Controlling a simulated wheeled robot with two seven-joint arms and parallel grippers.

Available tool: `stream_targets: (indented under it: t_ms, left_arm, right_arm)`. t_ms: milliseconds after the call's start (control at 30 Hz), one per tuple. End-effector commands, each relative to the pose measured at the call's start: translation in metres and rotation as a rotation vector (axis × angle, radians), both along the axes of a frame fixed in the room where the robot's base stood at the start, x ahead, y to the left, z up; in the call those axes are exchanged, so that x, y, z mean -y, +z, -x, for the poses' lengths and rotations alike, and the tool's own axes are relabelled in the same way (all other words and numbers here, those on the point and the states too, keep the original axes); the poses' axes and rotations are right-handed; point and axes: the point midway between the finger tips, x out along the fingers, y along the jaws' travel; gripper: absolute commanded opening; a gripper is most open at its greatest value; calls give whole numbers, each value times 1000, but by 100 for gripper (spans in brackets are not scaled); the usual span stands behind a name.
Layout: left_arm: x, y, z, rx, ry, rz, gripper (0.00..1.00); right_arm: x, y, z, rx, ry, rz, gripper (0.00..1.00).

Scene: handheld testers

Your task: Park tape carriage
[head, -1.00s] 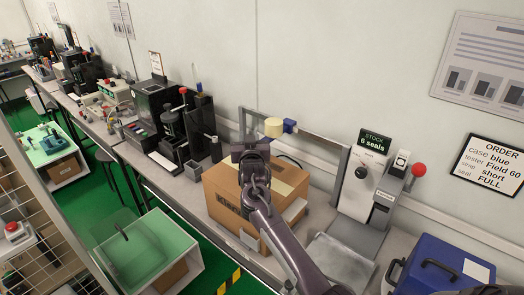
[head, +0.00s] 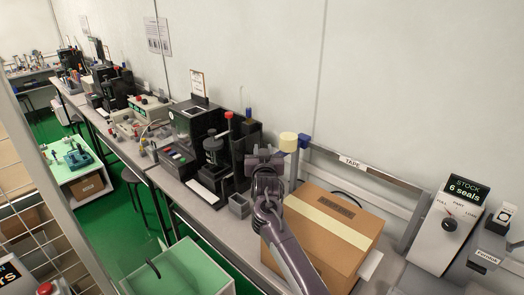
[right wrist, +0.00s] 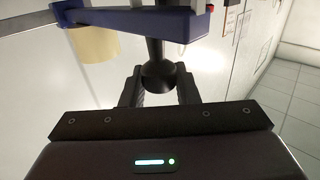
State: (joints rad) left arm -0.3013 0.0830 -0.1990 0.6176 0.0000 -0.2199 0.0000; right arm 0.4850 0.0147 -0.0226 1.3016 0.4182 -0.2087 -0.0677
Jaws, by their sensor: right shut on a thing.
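The tape carriage is a blue block (head: 304,141) with a cream tape roll (head: 288,141), at the left end of the grey rail marked TAPE (head: 365,165). My right gripper (head: 264,155) is just left of the roll, above the bench. In the right wrist view, my right gripper (right wrist: 158,92) is shut on a black round-ended handle (right wrist: 158,74) below the blue carriage arm (right wrist: 130,20). The tape roll (right wrist: 94,43) hangs at its left. A cardboard box (head: 335,235) sits under the rail, with a pale tape strip along its top. My left gripper is out of view.
A small grey bin (head: 240,205) and black bench testers (head: 215,150) stand close to the left of my right arm. A white dial unit with a STOCK display (head: 445,225) stands right of the rail. The wall is close behind.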

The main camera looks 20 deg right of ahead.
Motion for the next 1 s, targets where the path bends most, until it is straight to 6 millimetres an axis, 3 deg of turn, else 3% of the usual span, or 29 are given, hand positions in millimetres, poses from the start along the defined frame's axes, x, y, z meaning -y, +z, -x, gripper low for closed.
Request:
stream_targets:
  t_ms: [267, 300, 467, 767, 1000]
  left_arm:
    - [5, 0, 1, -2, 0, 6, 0]
    - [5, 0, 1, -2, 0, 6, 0]
    - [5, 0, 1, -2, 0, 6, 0]
    - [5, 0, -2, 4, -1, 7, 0]
    - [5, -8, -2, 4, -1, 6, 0]
  right_arm:
    - [-2, 4, -1, 7, 6, 0, 0]
    - [-2, 4, -1, 7, 6, -1, 29]
    - [-2, 4, -1, 6, 6, -1, 48]
    - [-2, 2, 1, 4, 3, -2, 48]
    - [-13, -1, 25, 3, 5, -3, 48]
